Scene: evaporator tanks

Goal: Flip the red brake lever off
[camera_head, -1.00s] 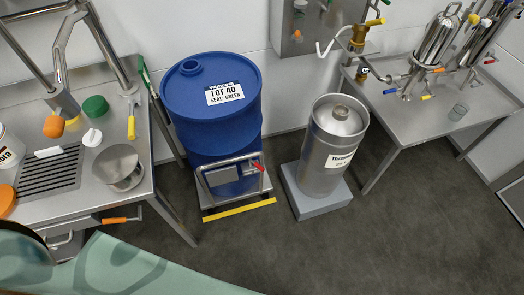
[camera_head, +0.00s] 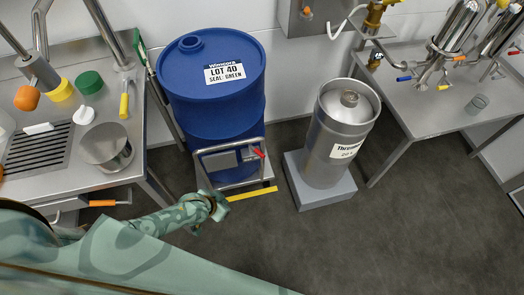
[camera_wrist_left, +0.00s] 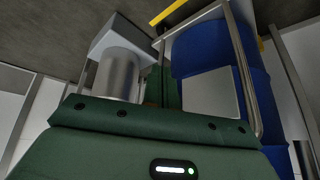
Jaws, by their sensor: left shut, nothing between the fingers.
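The small red brake lever (camera_head: 258,152) sticks out at the upper right of the metal frame (camera_head: 225,147) on the cart under the blue drum (camera_head: 212,95). My left gripper (camera_head: 222,207) is shut and empty. In the head view it shows below and to the left of the lever, near the cart's front edge, apart from the lever. In the left wrist view the blue drum (camera_wrist_left: 215,45) and the frame's metal bars show beyond my green wrist housing. I cannot make out the red lever there. My right gripper is not in view.
A steel keg (camera_head: 338,135) stands on a grey block (camera_head: 320,190) right of the drum. A yellow floor strip (camera_head: 252,194) lies before the cart. A steel counter (camera_head: 135,160) is at the left, a steel table (camera_head: 425,115) at the right. The floor between is clear.

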